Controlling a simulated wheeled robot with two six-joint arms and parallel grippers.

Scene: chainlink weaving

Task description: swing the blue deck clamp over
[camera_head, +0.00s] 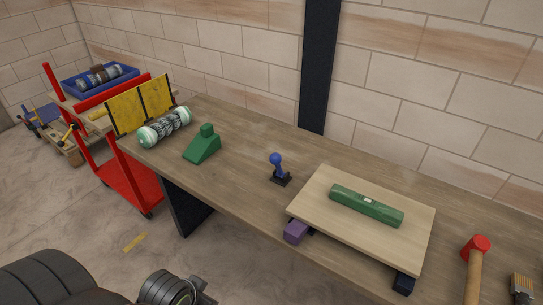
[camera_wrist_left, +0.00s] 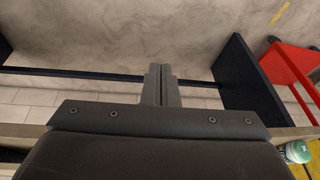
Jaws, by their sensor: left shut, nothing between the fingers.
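A blue-knobbed lever on a small dark base, which looks like the blue deck clamp (camera_head: 277,166), stands near upright on the workbench in the head view, just left of the light wooden deck board (camera_head: 310,188). The board lies raised on the bench with a green spirit level (camera_head: 366,205) on top. My left gripper (camera_wrist_left: 160,75) shows in the left wrist view with its fingers together and empty, over the floor and apart from the clamp. The clamp is not in the wrist view. My right gripper is not seen.
A green wedge (camera_head: 203,145) and a green-white roll (camera_head: 165,127) lie to the left on the bench. A red-headed mallet (camera_head: 475,262) is at the right. A red trolley (camera_head: 125,180) stands beyond the bench's left end.

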